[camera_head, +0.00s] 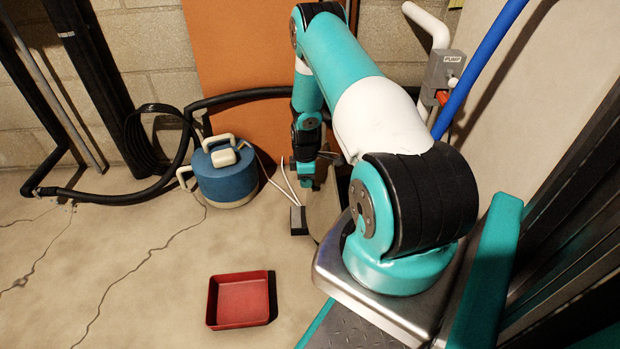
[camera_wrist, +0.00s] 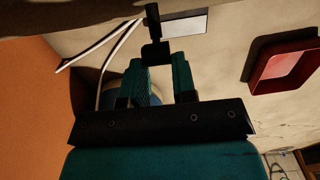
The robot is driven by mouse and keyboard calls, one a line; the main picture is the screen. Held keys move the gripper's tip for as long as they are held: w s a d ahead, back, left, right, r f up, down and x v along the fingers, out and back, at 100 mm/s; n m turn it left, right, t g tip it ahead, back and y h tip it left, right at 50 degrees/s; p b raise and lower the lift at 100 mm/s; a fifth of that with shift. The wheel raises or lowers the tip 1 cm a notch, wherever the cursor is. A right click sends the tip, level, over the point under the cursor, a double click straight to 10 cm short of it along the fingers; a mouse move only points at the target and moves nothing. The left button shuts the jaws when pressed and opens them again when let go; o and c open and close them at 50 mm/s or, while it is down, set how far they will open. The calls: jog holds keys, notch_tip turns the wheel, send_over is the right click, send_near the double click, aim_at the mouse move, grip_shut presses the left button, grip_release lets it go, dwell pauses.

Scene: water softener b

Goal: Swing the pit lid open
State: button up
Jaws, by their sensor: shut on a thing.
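My gripper (camera_head: 306,181) points down beside a grey-brown plate, which looks like the pit lid (camera_head: 322,212). The lid stands tilted, and my arm's base hides its right part. In the wrist view my gripper (camera_wrist: 160,78) has its two teal fingers close around a small dark block, seemingly the lid handle (camera_wrist: 155,53), with a thin dark stem running up from it. The fingers hide part of the grip. The pit opening cannot be made out clearly.
A red tray (camera_head: 240,302) lies on the cracked floor in front. A blue canister (camera_head: 226,180) with cream handles stands left of my gripper, near a black hose (camera_head: 240,97). White tubes (camera_head: 287,185) run close by. The floor at left is mostly free.

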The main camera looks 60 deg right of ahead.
jog(key=shift+w+a, duration=0.1)
jog(key=shift+a, duration=0.1)
jog(key=shift+w+a+f, duration=0.1)
jog(key=shift+w+a, duration=1.1)
jog(key=shift+w, duration=0.3)
jog(key=shift+w+a, duration=0.1)
jog(key=w+a, duration=0.1)
jog(key=w+a+f+b, duration=0.1)
jog(key=w, duration=0.1)
jog(key=shift+a+f, duration=0.15)
jog(key=shift+f, duration=0.05)
jog(key=o, duration=0.9)
jog(key=shift+c, duration=0.2)
